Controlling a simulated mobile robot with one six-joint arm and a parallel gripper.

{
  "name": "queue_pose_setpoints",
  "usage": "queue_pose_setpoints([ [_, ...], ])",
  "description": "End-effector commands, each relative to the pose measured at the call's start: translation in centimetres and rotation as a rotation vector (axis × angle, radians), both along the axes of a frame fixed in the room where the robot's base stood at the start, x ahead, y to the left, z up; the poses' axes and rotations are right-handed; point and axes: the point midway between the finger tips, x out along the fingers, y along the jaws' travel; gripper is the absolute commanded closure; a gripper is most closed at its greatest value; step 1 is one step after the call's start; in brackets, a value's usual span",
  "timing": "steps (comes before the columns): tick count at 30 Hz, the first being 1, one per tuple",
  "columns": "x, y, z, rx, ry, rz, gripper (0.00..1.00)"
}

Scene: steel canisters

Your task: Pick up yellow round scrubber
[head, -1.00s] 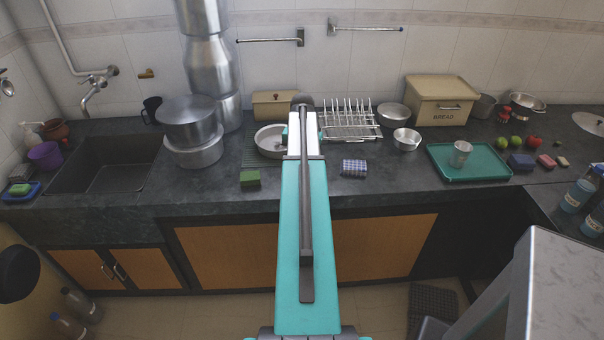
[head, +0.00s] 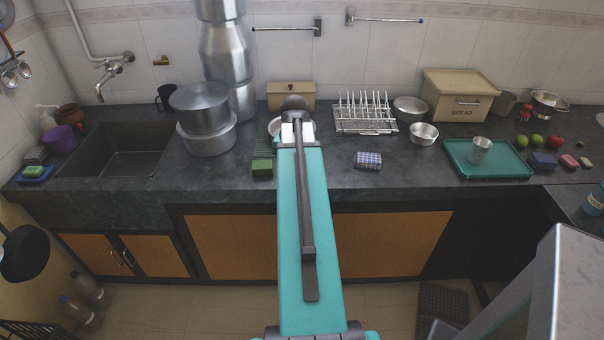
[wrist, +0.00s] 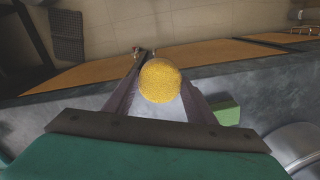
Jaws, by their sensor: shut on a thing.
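In the wrist view a yellow round scrubber (wrist: 160,81) sits between the two fingers of my gripper (wrist: 158,84), which is shut on it. The scrubber is held above the dark stone counter near its front edge, with the cabinet fronts and floor beyond. In the head view my turquoise arm reaches out over the counter and hides both the fingers and the scrubber.
A green sponge block (head: 262,168) lies left of my arm and a checked cloth bundle (head: 368,160) right of it. Stacked pots (head: 205,140), a dish rack (head: 366,128) and a sink (head: 115,150) line the counter. A green tray (head: 515,168) holds a steel cup (head: 479,150).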

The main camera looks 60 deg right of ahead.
Motion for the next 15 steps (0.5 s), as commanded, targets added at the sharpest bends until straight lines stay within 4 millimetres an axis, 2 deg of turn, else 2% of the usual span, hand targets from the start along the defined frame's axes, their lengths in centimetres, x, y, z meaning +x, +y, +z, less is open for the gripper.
queue_pose_setpoints([
  [1,-0.1,0.8,0.0,-0.001,0.0,0.002,0.71],
  [6,-0.2,2.0,0.2,-0.001,0.0,0.0,0.71],
  [15,-0.2,2.5,0.3,0.0,0.0,-0.001,0.71],
])
